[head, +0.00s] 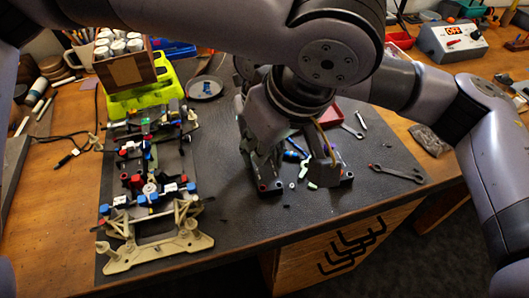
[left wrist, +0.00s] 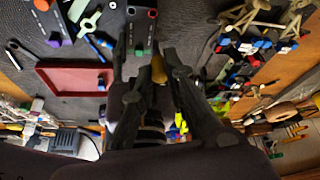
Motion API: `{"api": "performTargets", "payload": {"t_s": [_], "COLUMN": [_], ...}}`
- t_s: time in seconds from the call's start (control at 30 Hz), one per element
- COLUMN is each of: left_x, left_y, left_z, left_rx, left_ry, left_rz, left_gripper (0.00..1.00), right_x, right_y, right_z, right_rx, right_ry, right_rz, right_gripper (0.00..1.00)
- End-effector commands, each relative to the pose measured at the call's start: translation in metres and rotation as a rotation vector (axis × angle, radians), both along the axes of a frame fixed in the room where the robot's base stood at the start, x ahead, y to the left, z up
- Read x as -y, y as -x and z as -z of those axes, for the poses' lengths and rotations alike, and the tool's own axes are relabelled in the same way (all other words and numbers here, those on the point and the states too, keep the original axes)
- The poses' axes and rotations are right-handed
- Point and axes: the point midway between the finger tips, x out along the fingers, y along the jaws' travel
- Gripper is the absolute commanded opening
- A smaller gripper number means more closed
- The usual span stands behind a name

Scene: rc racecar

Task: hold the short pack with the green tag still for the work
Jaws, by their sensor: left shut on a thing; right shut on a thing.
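A dark pack (head: 269,187) stands on the mat in the middle, with small coloured spots on its near end. In the left wrist view this pack (left wrist: 141,30) has a red round part and a small greenish spot. My left gripper (head: 263,162) reaches down over it. In the left wrist view the fingers (left wrist: 147,62) are closed on its near end, with a yellow piece between them. A second dark pack (head: 346,181) stands to the right, partly hidden by my arm. My right arm comes in from the right; its gripper is hidden behind my left arm.
A car chassis (head: 150,205) with red, blue and white parts lies left of the pack. Blue and green small parts and screws lie between the packs. A wrench (head: 398,174) lies at the right. A red tray (left wrist: 75,77) shows in the left wrist view.

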Motion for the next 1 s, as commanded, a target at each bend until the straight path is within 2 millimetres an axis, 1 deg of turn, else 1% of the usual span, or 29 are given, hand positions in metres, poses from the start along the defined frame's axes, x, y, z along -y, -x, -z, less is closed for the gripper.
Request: {"api": "performTargets", "payload": {"t_s": [0.23, 0.27, 0.57, 0.6, 0.87, 1.0], "left_x": [0.0000, 0.0001, 0.0001, 0.0001, 0.0002, 0.0002], "left_y": [-0.0001, 0.0000, -0.0001, 0.0000, 0.0000, 0.0000], "left_z": [-0.0014, -0.0014, -0.0011, -0.0010, -0.0010, -0.0010], "left_rx": [0.000, 0.001, 0.001, 0.001, 0.001, 0.001], "left_ry": [0.000, 0.001, 0.001, 0.001, 0.001, 0.001], "left_rz": [0.000, 0.000, 0.000, 0.000, 0.000, 0.000], "left_gripper": [0.04, 0.04, 0.04, 0.04, 0.04, 0.04], "right_x": [0.0000, 0.0000, 0.0000, 0.0000, 0.0000, -0.0003], "right_y": [-0.0001, -0.0001, -0.0001, -0.0001, -0.0001, -0.0009], "right_z": [-0.0003, -0.0003, -0.0002, -0.0002, -0.0005, -0.0098], "right_rx": [0.000, 0.000, 0.000, 0.000, 0.000, 0.004], "right_ry": [0.000, 0.000, 0.000, 0.000, 0.000, -0.001], "right_rz": [0.000, 0.000, 0.000, 0.000, 0.000, 0.000], "right_gripper": [0.05, 0.41, 0.61, 0.62, 0.62, 0.62]}}
